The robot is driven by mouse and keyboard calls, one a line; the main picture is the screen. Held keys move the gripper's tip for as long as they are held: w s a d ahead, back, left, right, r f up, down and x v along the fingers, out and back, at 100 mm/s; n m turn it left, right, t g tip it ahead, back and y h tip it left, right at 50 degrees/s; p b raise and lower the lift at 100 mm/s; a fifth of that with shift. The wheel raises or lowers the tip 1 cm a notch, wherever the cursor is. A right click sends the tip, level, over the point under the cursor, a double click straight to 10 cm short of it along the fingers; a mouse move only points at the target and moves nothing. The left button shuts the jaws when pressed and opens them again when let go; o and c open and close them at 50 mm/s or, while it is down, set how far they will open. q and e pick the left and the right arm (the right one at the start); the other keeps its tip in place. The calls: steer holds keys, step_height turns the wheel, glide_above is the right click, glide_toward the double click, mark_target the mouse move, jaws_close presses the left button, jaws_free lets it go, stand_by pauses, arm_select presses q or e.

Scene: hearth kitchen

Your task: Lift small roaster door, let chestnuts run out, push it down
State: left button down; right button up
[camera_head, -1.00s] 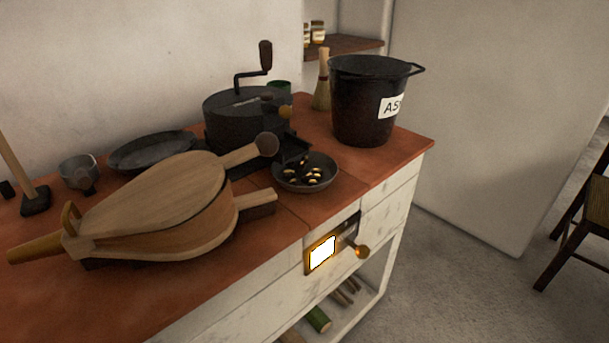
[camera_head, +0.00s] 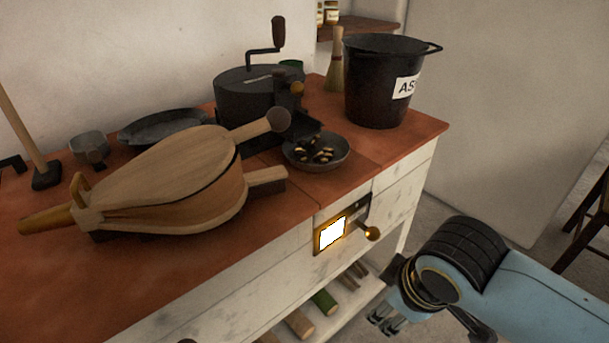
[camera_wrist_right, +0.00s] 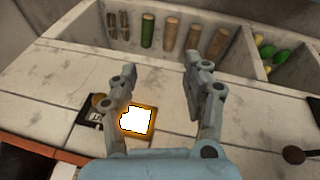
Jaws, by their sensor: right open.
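The roaster (camera_head: 250,92) is a dark drum with a crank on top, at the back of the counter in the head view. A small round knob (camera_head: 297,88) sits on its front side; I cannot tell whether its door is up or down. Chestnuts (camera_head: 318,154) lie in a dark round pan (camera_head: 338,163) below the roaster's chute (camera_head: 300,138). My right gripper (camera_head: 384,322) is low at the right, in front of the counter and well away from the roaster. In the right wrist view the right gripper (camera_wrist_right: 156,80) is open and empty. My left gripper is not in view.
Large wooden bellows (camera_head: 165,185) lie on the counter in front of the roaster. A black bucket (camera_head: 375,95) stands to the right. A glowing firebox window (camera_head: 332,233) with a brass knob (camera_head: 372,233) is in the counter front. Logs (camera_head: 324,301) lie on the shelf below.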

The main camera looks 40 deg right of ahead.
steer(key=w+d+r+n+t+h, duration=0.2)
steer(key=w+d+r+n+t, duration=0.1)
steer(key=w+d+r+n, duration=0.25)
steer(key=n+t+y, duration=0.1)
steer(key=n+t, duration=1.1)
steer(key=n, duration=1.6)
glide_toward(301, 91)
steer(key=shift+s+d+r, duration=0.1)
steer(key=shift+s+d, duration=0.15)
steer(key=shift+s, duration=0.05)
steer(key=shift+n, duration=0.35)
steer(key=w, duration=0.7)
steer(key=w+d+p, duration=0.1)
steer(key=w, duration=0.3)
steer(key=shift+s, duration=0.1)
